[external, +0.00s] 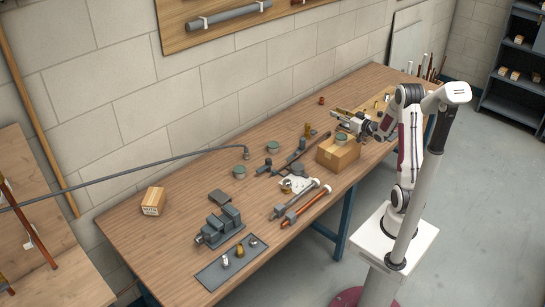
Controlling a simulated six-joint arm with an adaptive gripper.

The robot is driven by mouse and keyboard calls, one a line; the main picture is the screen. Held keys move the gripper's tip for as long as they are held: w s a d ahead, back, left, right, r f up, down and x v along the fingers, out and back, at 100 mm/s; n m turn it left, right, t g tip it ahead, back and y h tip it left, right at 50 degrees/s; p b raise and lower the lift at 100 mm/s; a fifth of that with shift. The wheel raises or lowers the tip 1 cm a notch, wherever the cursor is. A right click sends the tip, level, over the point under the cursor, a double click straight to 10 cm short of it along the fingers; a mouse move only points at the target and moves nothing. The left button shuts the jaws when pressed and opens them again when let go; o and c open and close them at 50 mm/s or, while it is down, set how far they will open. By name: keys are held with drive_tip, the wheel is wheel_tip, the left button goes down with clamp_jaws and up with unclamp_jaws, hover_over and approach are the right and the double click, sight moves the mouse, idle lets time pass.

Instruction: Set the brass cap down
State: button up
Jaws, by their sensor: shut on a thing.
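My gripper (337,116) reaches leftward from the arm, above the far right part of the workbench, just behind and above a cardboard box. It is shut on a small brass-coloured piece (342,111), which I take to be the brass cap. The jaws cover part of it, and it is too small here to make out its shape or exact height over the bench.
The cardboard box (338,154) carries a grey-green tin (341,138) close below my gripper. A brass fitting (307,130) stands to the left. Wrenches (305,205), a vise (220,228) and a grey mat (216,275) lie nearer. The bench's (155,225) left part has free room.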

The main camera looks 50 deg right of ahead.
drive_tip(key=s+d+f, duration=0.1)
drive_tip(key=s+d, duration=0.9)
drive_tip(key=d, duration=0.2)
wheel_tip(320, 180, down, 11)
drive_tip(key=shift+s+a+r+h, duration=0.15)
drive_tip(key=shift+s+r+h, duration=0.05)
drive_tip(key=shift+s+h, duration=0.1)
idle(0.3)
drive_tip(key=shift+f, duration=2.95)
drive_tip(key=shift+f, duration=2.05)
drive_tip(key=shift+f, duration=0.1)
